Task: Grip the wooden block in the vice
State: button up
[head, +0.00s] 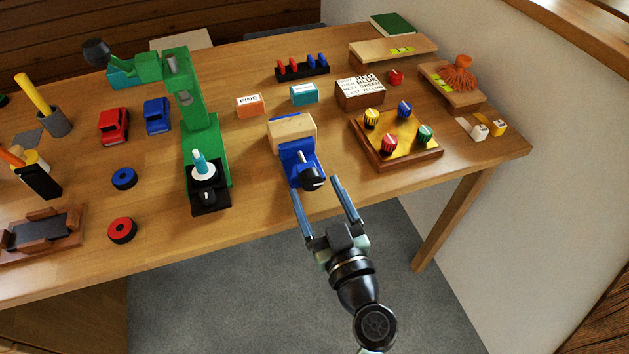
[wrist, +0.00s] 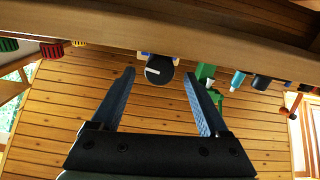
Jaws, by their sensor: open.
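The blue vice (head: 300,163) stands near the table's front edge in the head view. Its black handle knob (head: 313,180) faces the front, and the knob also shows in the wrist view (wrist: 158,71). The pale wooden block (head: 292,131) sits at the vice's back end, across its top. Whether the jaws touch it on both sides I cannot tell. My gripper (head: 322,187) is open and empty, with its two long blue fingers pointing at the vice from the front. In the wrist view the fingers (wrist: 160,85) are spread apart below the knob, and the block is hidden.
A green drill-like machine (head: 198,130) stands left of the vice. A wooden board with coloured knobs (head: 410,145) lies to its right. Orange (head: 250,105) and teal (head: 304,93) labelled blocks stand behind. The table edge (wrist: 200,52) crosses the wrist view.

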jog(key=shift+x, duration=1.05)
grip_shut()
jog(key=shift+f+m, duration=0.1)
jog(key=shift+m, duration=0.3)
jog(key=shift+d+m+b, duration=0.1)
jog(key=shift+m+b, duration=0.5)
jog(key=shift+m, duration=0.3)
jog(key=shift+m+b, duration=0.35)
jog(key=shift+m, duration=1.25)
